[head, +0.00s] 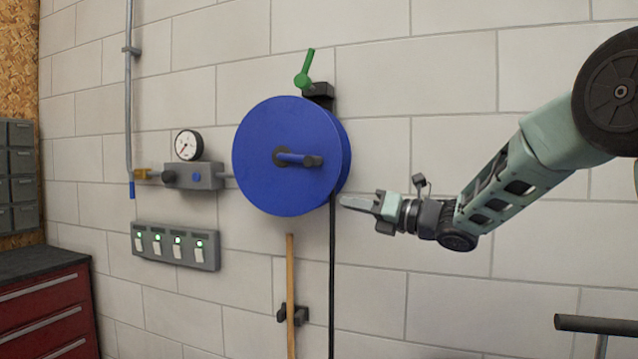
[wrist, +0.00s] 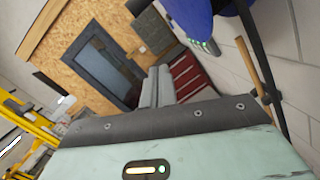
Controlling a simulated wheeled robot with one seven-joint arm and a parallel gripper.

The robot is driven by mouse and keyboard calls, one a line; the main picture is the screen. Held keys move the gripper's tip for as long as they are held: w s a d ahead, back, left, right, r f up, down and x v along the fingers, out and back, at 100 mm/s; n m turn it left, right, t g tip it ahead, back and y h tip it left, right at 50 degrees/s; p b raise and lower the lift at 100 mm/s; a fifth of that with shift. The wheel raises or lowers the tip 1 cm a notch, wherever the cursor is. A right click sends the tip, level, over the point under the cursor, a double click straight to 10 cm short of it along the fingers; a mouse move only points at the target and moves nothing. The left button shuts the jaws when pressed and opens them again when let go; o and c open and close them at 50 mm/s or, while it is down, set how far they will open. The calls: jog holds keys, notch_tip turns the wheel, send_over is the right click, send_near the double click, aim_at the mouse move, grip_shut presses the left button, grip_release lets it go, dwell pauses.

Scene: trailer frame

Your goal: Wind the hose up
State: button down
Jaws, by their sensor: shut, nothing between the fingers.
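A blue hose reel (head: 275,165) is mounted on the block wall, with a crank handle (head: 302,160) that has a dark knob at its front. A green lever (head: 305,72) stands on a dark bracket above the reel. The black hose (head: 332,270) hangs straight down from the reel's right side. My gripper (head: 345,202) is shut and empty, just right of the reel's lower right edge, its fingers pointing left. In the wrist view my shut fingers (wrist: 158,87) show, with part of the blue reel (wrist: 190,18) at the top and the hose (wrist: 262,70) at the right.
A gauge (head: 188,145) and valve block (head: 195,176) are left of the reel, above a switch panel (head: 175,245). A red drawer cabinet (head: 45,310) stands at lower left. A dark bar (head: 595,325) is at lower right.

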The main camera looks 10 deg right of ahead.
jog(key=w+a+r+n+g+y+p, duration=0.1)
jog(key=w+a+r+n+p, duration=0.3)
jog(key=p, duration=0.4)
jog(key=shift+w+a+r+n+g+y, duration=0.35)
jog(key=shift+w+a+r, duration=0.45)
jog(key=shift+a, duration=0.5)
jog(key=shift+s+r, duration=0.1)
jog(key=shift+r, duration=0.05)
